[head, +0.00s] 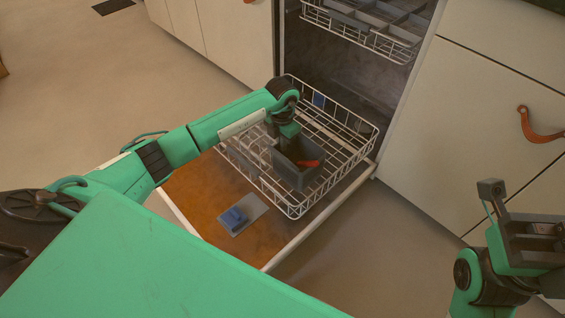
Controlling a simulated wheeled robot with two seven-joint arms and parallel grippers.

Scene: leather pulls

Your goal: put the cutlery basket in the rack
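The dark grey cutlery basket (291,174) is in the white wire lower rack (340,176), toward its front, and looks upright. A red item (308,163) shows at its open top. I cannot tell whether its base rests on the wires. My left gripper (287,136) points down at the basket's back edge; its fingertips are hidden, so its grip is unclear. My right gripper (520,232) is at the lower right, away from the rack, with nothing visible in it. Its finger opening is unclear.
The dishwasher door (198,196) lies open under the pulled-out rack, with a blue dispenser part (235,217) on it. An upper rack (365,28) sits above. A drawer with a leather pull (541,125) is at the right.

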